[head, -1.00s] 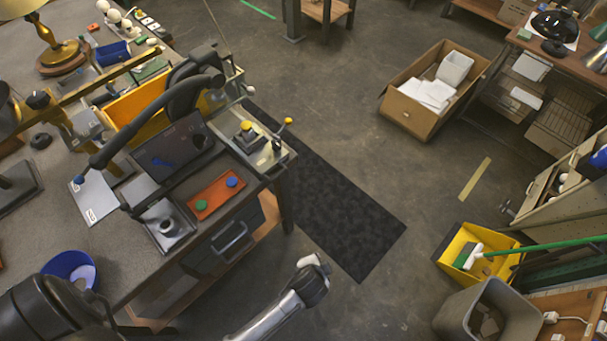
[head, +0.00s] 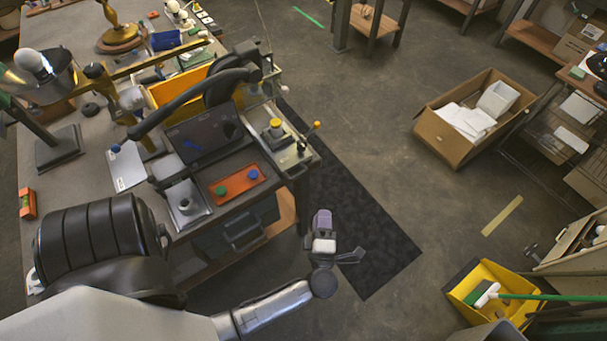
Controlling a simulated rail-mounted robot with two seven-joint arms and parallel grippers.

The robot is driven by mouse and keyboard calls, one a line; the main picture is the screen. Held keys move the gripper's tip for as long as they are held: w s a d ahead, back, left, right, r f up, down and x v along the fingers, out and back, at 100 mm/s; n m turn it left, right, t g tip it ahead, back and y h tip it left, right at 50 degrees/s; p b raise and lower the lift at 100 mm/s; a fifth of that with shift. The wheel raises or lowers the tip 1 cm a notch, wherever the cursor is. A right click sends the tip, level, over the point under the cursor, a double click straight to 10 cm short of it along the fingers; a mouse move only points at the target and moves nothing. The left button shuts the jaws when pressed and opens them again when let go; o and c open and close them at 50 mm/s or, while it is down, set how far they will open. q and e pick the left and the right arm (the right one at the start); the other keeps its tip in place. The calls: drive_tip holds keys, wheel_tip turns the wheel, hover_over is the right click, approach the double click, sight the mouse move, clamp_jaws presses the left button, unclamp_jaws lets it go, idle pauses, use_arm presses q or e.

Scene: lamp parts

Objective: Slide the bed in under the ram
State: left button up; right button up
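A grey square plate with a round raised fitting (head: 184,201) sits at the front of the workbench (head: 62,200), left of an orange plate; it may be the bed, but I cannot tell for sure. A small machine with a yellow knob (head: 276,130) and a yellow-tipped lever stands at the bench's right corner. I cannot clearly make out the ram. My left gripper (head: 342,238) is empty, its fingers spread, beyond the bench's front edge over the floor. It is apart from the bench and everything on it. My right gripper is out of view.
The orange plate (head: 237,183) carries green and blue buttons. A dark mat (head: 362,220) lies on the floor beside the bench. A cardboard box (head: 445,142) and yellow bin (head: 470,283) are farther right.

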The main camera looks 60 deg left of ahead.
sight(298, 174)
use_arm(q)
drive_tip(key=a+r+n+g, duration=0.1)
drive_tip(key=a, duration=0.4)
drive_tip(key=a+n+g+y, duration=0.1)
drive_tip(key=a, duration=0.3)
drive_tip(key=a+r+n+g+y, duration=0.1)
drive_tip(key=a+n+g, duration=0.1)
drive_tip(key=a, duration=0.3)
drive_tip(key=shift+w+a+r, duration=0.25)
drive_tip(key=shift+a+r, duration=0.05)
drive_tip(key=shift+r, duration=0.05)
drive_tip(key=shift+s, duration=0.1)
clamp_jaws()
